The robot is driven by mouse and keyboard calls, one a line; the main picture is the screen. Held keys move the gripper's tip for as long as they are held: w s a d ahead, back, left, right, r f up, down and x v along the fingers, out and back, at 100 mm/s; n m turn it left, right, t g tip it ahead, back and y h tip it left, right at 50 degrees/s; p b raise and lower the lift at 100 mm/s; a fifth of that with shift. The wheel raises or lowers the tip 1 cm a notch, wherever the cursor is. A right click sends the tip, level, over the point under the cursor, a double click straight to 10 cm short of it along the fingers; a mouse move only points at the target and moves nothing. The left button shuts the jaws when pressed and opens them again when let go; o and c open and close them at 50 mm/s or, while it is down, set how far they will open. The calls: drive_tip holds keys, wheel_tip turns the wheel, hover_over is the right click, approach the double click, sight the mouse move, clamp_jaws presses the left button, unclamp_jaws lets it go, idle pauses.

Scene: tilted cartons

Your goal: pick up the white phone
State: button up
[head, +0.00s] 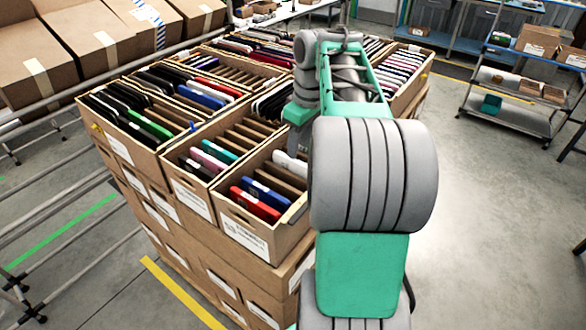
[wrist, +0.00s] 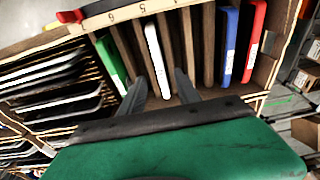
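The white phone (wrist: 153,48) stands on edge in a slot of a cardboard carton (wrist: 187,5), between brown dividers. It also shows in the head view (head: 288,162), partly hidden by my arm. My gripper (wrist: 160,78) is open over the carton. Its two dark fingers are apart, one on each side of the white phone's near end in the picture. I cannot tell whether either finger touches the phone. In the head view my arm hides the fingers.
In the same carton, a green phone (wrist: 110,62) stands to the left, and a blue phone (wrist: 228,45) and a red phone (wrist: 254,42) to the right. Metal rails (head: 70,210) run along the left.

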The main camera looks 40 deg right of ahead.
sight(296, 160)
drive_tip(key=f, duration=0.5)
drive_tip(key=shift+w+a+p, duration=0.1)
drive_tip(key=shift+w+p, duration=0.25)
drive_tip(key=shift+p, duration=0.05)
clamp_jaws()
